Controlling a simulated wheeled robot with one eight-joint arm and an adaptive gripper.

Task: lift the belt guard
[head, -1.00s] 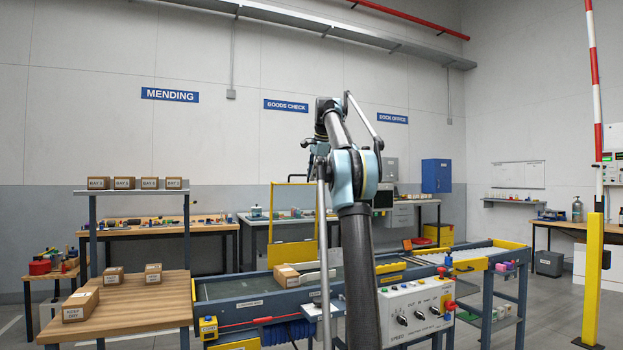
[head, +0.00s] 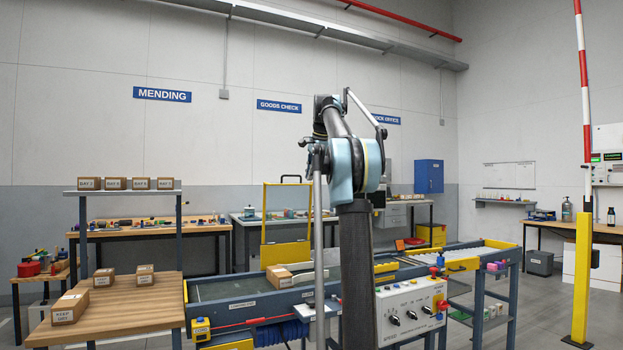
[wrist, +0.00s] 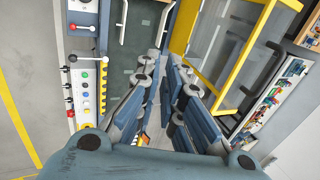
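The belt guard looks to be the yellow frame with a clear pane (head: 287,252). It stands upright at the back edge of the conveyor (head: 237,304) in the head view, left of my arm. In the wrist view, a yellow frame with a clear pane, seemingly the same guard (wrist: 177,28), fills the upper right, beyond my fingers. My gripper (wrist: 168,78) is open, with nothing between its two fingers. It is apart from the frame as far as I can tell. In the head view my arm hides part of the conveyor, and my fingers cannot be made out.
A cardboard box (head: 279,278) lies on the conveyor near the guard. A control box (head: 410,314) with knobs and buttons is at the conveyor's front. A wooden table (head: 120,312) with boxes stands left. A yellow post (head: 582,275) with a striped pole stands right.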

